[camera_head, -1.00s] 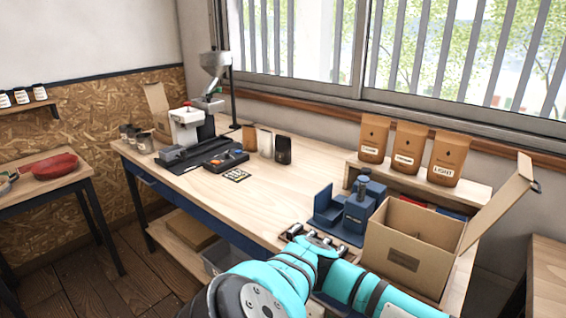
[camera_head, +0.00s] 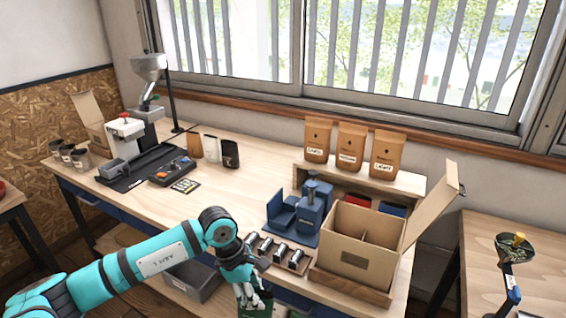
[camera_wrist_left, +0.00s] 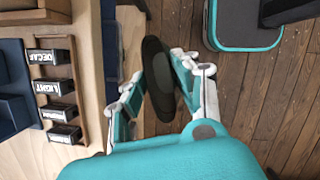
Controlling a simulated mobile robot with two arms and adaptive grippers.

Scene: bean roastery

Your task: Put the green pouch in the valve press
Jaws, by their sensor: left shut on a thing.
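My left gripper (camera_head: 254,296) is low at the bench's front edge, shut on the green pouch (camera_head: 256,309), which is mostly hidden by the fingers and cut by the picture's bottom. In the left wrist view the pouch (camera_wrist_left: 157,78) is a dark olive oval between the two fingers of my left gripper (camera_wrist_left: 158,88), over the floor beside the bench. The valve press (camera_head: 311,210) is a blue block with a post on a blue base, on the bench beyond and right of the gripper. My right gripper is not in view.
A rack of small labelled stamps (camera_head: 278,252) lies between gripper and press; it also shows in the left wrist view (camera_wrist_left: 81,90). An open divided cardboard box (camera_head: 352,245) stands right of the press. Brown bags (camera_head: 350,148) stand on a shelf behind. Mid-bench is clear.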

